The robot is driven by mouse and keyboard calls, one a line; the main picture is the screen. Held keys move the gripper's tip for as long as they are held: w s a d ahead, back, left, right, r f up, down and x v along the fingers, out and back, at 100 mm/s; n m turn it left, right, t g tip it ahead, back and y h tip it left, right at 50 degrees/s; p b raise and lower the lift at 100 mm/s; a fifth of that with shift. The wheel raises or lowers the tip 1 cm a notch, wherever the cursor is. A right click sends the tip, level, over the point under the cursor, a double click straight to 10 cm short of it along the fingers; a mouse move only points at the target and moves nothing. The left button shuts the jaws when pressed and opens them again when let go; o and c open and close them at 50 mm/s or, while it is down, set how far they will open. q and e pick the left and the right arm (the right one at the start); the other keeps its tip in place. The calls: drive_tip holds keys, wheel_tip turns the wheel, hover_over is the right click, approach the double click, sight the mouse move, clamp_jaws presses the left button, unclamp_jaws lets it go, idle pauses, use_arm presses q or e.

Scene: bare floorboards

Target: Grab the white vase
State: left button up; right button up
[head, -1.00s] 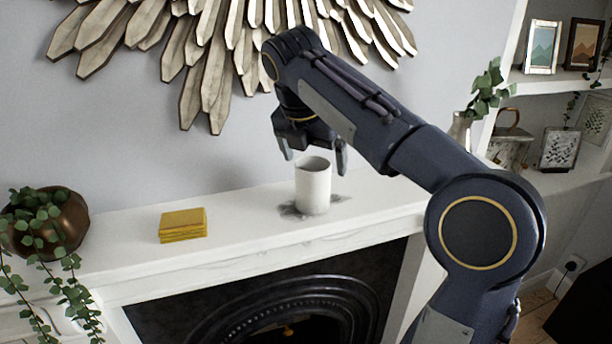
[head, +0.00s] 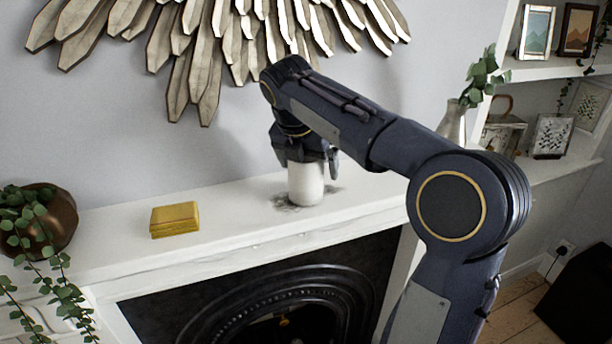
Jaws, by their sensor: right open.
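The white vase (head: 306,186) stands upright on the white mantelpiece (head: 232,203), right of the middle of the shelf. My right gripper (head: 306,172) points down over it, its fingers open on either side of the vase's upper part. The gripper hides the vase's rim. I cannot tell whether a finger touches the vase. My left gripper is out of view.
A yellow stack (head: 175,220) lies on the mantelpiece left of the vase. A copper pot with trailing leaves (head: 58,217) stands at the far left. A pale vase with leaves (head: 453,122) and picture frames stand at right. A sunburst decoration (head: 205,60) hangs above.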

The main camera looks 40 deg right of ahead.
drive_tip(key=c, duration=1.2)
drive_tip(key=shift+c, duration=0.3)
drive_tip(key=shift+r, duration=0.15)
